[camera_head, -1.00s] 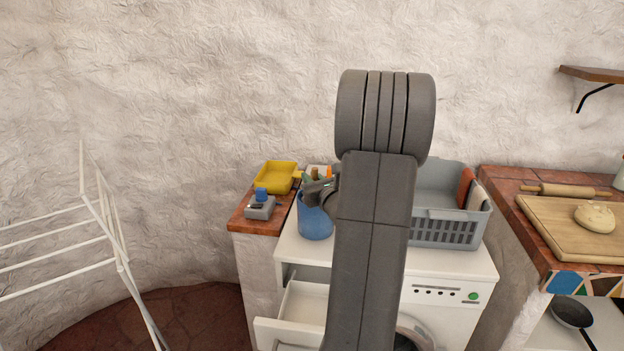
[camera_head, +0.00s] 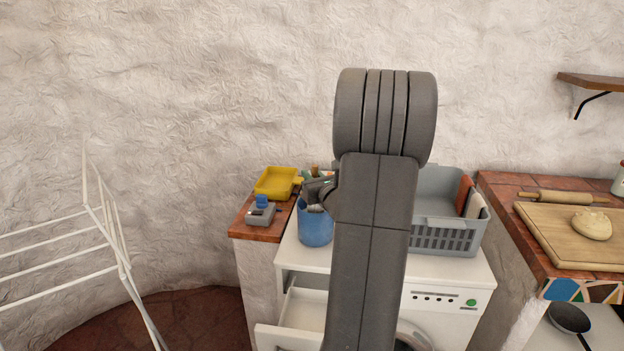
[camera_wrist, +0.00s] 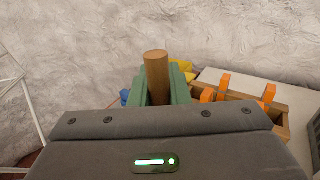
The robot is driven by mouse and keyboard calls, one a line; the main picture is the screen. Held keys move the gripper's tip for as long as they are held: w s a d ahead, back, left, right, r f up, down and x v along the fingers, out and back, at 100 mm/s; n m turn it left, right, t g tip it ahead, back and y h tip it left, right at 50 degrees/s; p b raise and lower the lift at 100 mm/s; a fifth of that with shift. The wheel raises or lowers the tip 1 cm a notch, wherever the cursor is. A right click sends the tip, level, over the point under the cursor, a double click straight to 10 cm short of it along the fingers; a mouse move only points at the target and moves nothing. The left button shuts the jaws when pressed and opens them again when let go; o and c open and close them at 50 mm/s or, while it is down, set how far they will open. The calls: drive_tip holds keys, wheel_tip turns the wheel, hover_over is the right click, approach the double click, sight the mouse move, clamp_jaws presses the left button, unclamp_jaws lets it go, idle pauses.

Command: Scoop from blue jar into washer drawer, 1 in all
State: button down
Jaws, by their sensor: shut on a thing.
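The blue jar (camera_head: 315,231) stands on the left part of the washer's white top. The washer drawer (camera_head: 303,309) is pulled out at the front left, below the jar; my arm hides part of it. My gripper (camera_head: 314,177) is over the jar's mouth, partly hidden by my own arm. In the wrist view its green fingers (camera_wrist: 158,90) are shut on a round wooden handle (camera_wrist: 156,66). The handle's other end and the jar's contents are hidden, so I cannot tell whether a scoop end is inside the jar.
A yellow tray (camera_head: 277,183) and a small grey object with a blue top (camera_head: 262,215) sit on the tiled ledge at left. A grey basket (camera_head: 440,238) holding cloths stands right of my arm. A wooden box with orange clips (camera_wrist: 265,105) shows in the wrist view. A white drying rack (camera_head: 105,240) stands far left.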

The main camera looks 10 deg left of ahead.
wheel_tip(320, 180, up, 7)
drive_tip(key=p, duration=0.4)
idle(0.7)
